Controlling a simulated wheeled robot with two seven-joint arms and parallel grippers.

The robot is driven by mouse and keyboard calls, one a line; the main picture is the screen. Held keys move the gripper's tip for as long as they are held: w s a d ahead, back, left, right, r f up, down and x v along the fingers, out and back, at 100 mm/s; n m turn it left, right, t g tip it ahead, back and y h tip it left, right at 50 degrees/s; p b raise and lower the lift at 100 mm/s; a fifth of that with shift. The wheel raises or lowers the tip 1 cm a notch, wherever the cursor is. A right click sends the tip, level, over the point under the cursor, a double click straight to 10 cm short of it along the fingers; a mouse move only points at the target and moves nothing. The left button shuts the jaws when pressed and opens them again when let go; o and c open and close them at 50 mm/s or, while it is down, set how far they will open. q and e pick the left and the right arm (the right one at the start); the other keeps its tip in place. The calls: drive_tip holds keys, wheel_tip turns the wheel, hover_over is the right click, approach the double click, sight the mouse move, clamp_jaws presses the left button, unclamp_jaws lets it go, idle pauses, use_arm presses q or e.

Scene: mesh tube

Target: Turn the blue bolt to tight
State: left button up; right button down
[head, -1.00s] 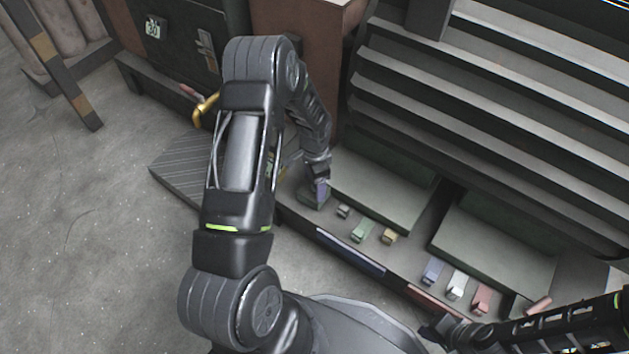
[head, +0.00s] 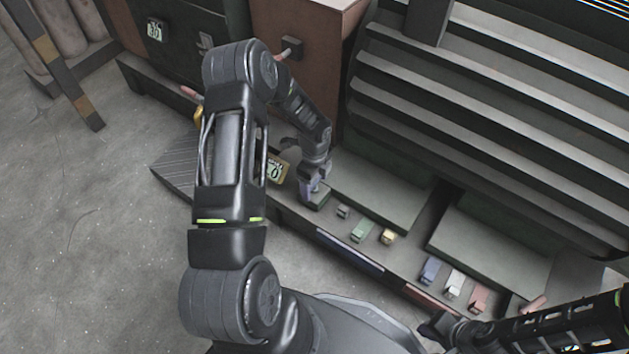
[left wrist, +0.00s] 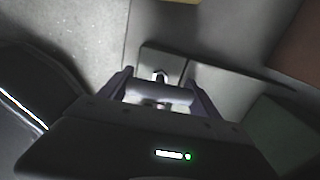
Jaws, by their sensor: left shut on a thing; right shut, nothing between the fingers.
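My left gripper (head: 312,192) is low at the left end of the long bench, over a small dark block (head: 319,201). In the left wrist view its two purplish fingers (left wrist: 160,92) are closed about a pale, rounded bolt-like piece (left wrist: 150,92); its colour is washed out, so I cannot tell that it is blue. A small blue block-like piece (head: 431,269) stands in the right-hand row on the bench. My right gripper (head: 436,329) is shut and empty near the bench front at bottom right.
Grey, green and yellow pieces (head: 362,231) stand in the left row; white and red ones (head: 454,285) stand beside the blue piece. A blue strip (head: 350,251) and a red strip (head: 428,298) mark the bench front. Slatted shelving (head: 490,110) rises behind. Floor at left is open.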

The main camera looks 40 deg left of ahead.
use_arm(q)
drive_tip(key=m+p, duration=0.1)
drive_tip(key=m, duration=0.5)
drive_tip(key=shift+p, duration=0.3)
drive_tip(key=shift+m, duration=0.3)
drive_tip(key=o, duration=1.4)
drive_tip(key=shift+r, duration=0.1)
wheel_tip(320, 180, up, 8)
drive_tip(key=p, duration=0.2)
drive_tip(key=shift+f+p, duration=0.2)
drive_tip(key=shift+p, duration=0.1)
